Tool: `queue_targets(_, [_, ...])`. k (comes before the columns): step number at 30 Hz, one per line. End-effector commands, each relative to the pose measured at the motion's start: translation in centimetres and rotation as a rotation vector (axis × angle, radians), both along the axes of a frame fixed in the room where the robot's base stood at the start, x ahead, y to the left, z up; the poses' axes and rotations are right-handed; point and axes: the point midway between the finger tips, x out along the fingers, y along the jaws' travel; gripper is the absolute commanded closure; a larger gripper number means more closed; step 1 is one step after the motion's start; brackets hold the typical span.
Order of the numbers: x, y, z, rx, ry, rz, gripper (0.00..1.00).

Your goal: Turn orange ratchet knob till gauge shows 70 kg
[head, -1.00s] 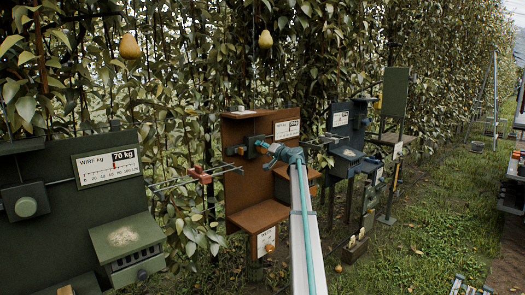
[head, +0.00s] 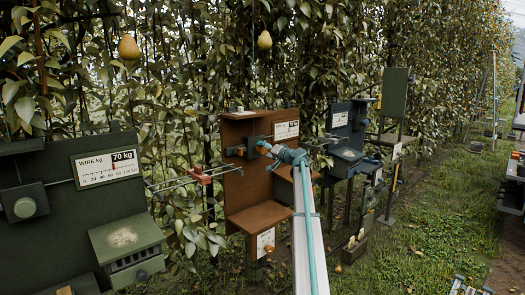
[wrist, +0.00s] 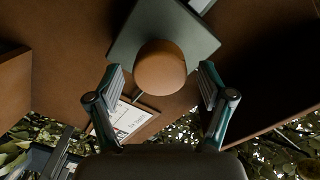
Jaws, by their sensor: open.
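The orange-brown ratchet knob (wrist: 160,68) sits in the middle of the wrist view, in front of a square grey plate (wrist: 125,38) on the brown panel. My gripper (wrist: 160,78) is open, with one finger on each side of the knob and visible gaps between. In the head view my gripper (head: 263,148) is at the brown station (head: 255,200), and the knob is not clearly seen there. That station's gauge (head: 286,129) has a reading too small to make out. Its gauge also shows partly in the wrist view (wrist: 125,120), rotated and unreadable.
A dark green station (head: 60,220) at the left has a gauge (head: 108,167) reading 70 kg. Red clamp-like hardware (head: 200,175) sits on wires left of the brown station. A blue station (head: 345,160) stands behind, right. Grass is open at the right.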

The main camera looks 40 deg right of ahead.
Motion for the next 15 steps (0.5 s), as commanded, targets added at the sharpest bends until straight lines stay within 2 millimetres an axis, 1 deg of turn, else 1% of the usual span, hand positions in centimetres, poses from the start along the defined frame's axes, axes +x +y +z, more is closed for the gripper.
queue_targets(1, [-1.1,0.0,0.0,0.000,0.000,-0.002,0.20])
queue_targets(5, [-3.5,0.0,0.0,0.000,0.000,-0.002,0.20])
queue_targets(9, [-6.2,-0.3,0.0,0.000,0.000,-0.002,0.20])
queue_targets(12, [-7.9,-0.4,0.0,0.000,0.000,-0.001,0.20])
queue_targets(15, [-9.1,-0.5,0.1,0.000,0.000,-0.001,0.20])
